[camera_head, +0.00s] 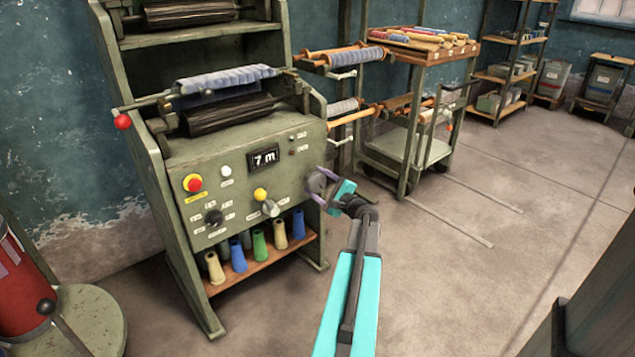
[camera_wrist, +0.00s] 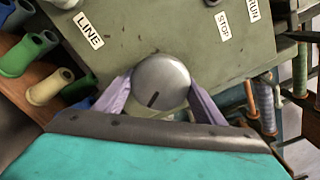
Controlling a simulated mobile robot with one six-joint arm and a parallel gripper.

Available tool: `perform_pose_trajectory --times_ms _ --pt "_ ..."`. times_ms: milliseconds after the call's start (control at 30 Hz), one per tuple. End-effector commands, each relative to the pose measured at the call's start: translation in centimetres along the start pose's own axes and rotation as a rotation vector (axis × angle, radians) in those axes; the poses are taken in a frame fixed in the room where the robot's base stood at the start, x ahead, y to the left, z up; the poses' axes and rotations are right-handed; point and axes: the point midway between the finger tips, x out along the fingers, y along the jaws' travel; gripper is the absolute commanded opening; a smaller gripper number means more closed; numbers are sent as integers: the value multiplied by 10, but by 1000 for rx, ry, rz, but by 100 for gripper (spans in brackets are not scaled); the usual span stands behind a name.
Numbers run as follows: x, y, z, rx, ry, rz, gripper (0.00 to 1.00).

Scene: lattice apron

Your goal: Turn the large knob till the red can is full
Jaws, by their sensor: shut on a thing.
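A round grey knob (camera_wrist: 162,80) with a dark pointer line sits on the green machine panel (camera_wrist: 130,40). My gripper (camera_wrist: 160,98) has its purple fingers shut on the knob, one on each side. The pointer line slants toward the lower left in the wrist view. In the head view my gripper (camera_head: 319,184) is at the right edge of the panel and mostly covers the knob. A red cylindrical vessel (camera_head: 25,295) is cut off at the lower left; its inside and fill level are not visible.
The panel (camera_head: 225,190) carries a display reading 7 m (camera_head: 264,159), a red button (camera_head: 192,183), a yellow-tipped control (camera_head: 261,195) and a black dial (camera_head: 213,217). Several coloured cones (camera_head: 260,245) stand on a shelf below.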

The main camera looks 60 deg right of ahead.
Motion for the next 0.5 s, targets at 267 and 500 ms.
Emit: perform_pose_trajectory --times_ms 267,500 --pt "0 0 -1 0 1 -1 74" --pt "0 0 0 -1 1 0 82"
